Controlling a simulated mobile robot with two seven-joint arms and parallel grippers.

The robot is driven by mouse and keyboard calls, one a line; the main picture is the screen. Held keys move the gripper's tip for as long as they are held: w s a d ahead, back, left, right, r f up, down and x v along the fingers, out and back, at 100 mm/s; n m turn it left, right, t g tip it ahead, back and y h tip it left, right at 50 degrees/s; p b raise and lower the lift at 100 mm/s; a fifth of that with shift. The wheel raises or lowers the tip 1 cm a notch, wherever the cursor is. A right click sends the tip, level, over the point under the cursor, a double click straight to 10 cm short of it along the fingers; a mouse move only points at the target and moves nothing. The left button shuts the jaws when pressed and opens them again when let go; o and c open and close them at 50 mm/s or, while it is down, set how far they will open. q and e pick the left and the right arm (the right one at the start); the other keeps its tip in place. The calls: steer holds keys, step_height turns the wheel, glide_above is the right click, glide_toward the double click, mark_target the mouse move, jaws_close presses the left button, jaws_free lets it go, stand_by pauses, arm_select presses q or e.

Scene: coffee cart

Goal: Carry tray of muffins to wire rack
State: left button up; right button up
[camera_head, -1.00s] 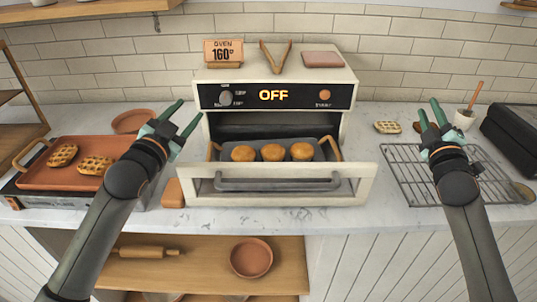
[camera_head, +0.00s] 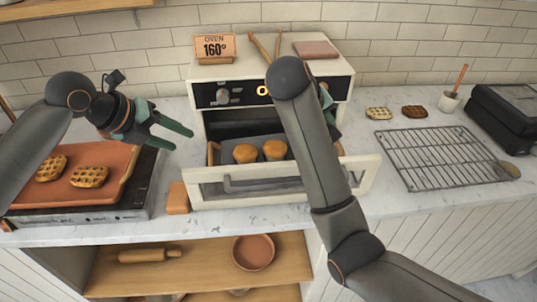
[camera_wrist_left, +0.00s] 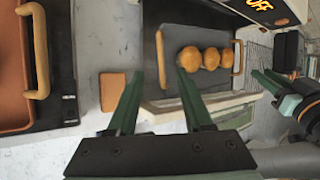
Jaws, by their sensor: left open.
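The dark grey tray of muffins (camera_head: 226,155) sits inside the oven opening, behind the lowered oven door. Two muffins (camera_head: 260,151) show in the head view; the left wrist view shows three golden muffins (camera_wrist_left: 208,56) and a tan handle at each end of the tray. The wire rack (camera_head: 440,157) lies empty on the counter at the right. My left gripper (camera_head: 178,135) is open and empty, left of the oven, short of the tray's left handle. My right arm reaches across the oven front; its gripper is mostly hidden behind that arm near the tray's right side.
The oven (camera_head: 340,98) has its door (camera_head: 215,190) folded down in front. A terracotta griddle tray with waffles (camera_head: 110,195) sits at the left.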

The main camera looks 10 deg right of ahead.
mark_target(209, 152)
arm_select(q)
steer(key=shift+d, duration=0.1)
arm_select(e)
steer(key=shift+d, duration=0.1)
arm_select(q)
steer(key=x, duration=1.2)
steer(key=shift+w+d+f, duration=0.1)
steer(key=shift+d+f, duration=0.05)
steer(key=shift+f, duration=0.05)
arm_select(e)
steer(key=x, duration=1.2)
steer(key=shift+w+d+f, duration=0.1)
steer(key=shift+w+f, duration=0.05)
steer(key=shift+f, duration=0.1)
arm_select(q)
steer(key=shift+c, duration=0.2)
arm_select(e)
steer(key=shift+c, duration=0.2)
arm_select(q)
steer(key=c, duration=0.4)
arm_select(e)
steer(key=c, duration=0.4)
arm_select(q)
jaws_close()
arm_select(e)
jaws_close()
